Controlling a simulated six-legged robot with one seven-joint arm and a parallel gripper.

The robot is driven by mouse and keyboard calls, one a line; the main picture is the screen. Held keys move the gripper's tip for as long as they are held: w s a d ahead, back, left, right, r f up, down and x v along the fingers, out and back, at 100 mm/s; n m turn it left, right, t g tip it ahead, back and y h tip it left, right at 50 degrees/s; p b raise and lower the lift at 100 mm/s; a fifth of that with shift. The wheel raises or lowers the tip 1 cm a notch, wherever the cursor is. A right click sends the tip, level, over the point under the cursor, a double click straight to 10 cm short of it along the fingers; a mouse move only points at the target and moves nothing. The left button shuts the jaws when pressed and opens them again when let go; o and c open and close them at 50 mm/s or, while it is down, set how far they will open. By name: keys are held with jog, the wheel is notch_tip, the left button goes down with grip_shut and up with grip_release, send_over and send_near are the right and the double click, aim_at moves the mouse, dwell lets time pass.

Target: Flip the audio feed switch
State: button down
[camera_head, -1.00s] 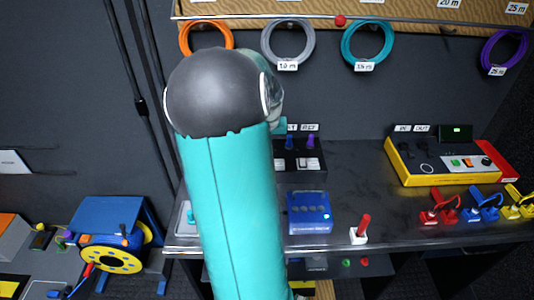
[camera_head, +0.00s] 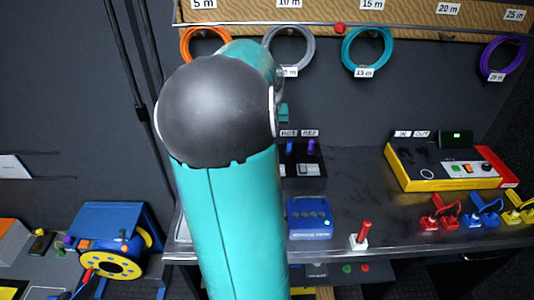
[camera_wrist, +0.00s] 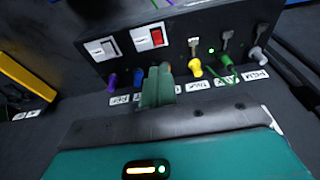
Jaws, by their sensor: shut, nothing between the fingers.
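A dark switch box (camera_wrist: 178,42) fills the top of the wrist view. It carries a white rocker (camera_wrist: 102,48), a red rocker (camera_wrist: 150,38), several upright metal levers (camera_wrist: 193,46) and a row of coloured plugs. I cannot tell from the labels which one is the audio feed switch. My gripper (camera_wrist: 158,86) shows as teal fingers, shut and empty, in front of the box beside the blue plug (camera_wrist: 138,77). I cannot tell whether it touches the box. In the head view, part of the box (camera_head: 302,172) shows right of my arm, which hides the rest and my gripper.
A blue box (camera_head: 309,217) and a red lever on a white base (camera_head: 361,237) stand near the bench's front edge. A yellow-and-black console (camera_head: 445,166) and coloured clamps (camera_head: 480,211) are at the right. Cable coils (camera_head: 367,52) hang behind.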

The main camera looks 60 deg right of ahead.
jog(key=shift+w+d+r, duration=0.15)
jog(key=shift+d+r, duration=0.1)
jog(key=shift+f, duration=0.1)
jog(key=x, duration=0.8)
jog(key=a+x, duration=0.1)
jog(key=x, duration=0.4)
jog(key=shift+s, duration=0.35)
jog(key=shift+f, duration=0.45)
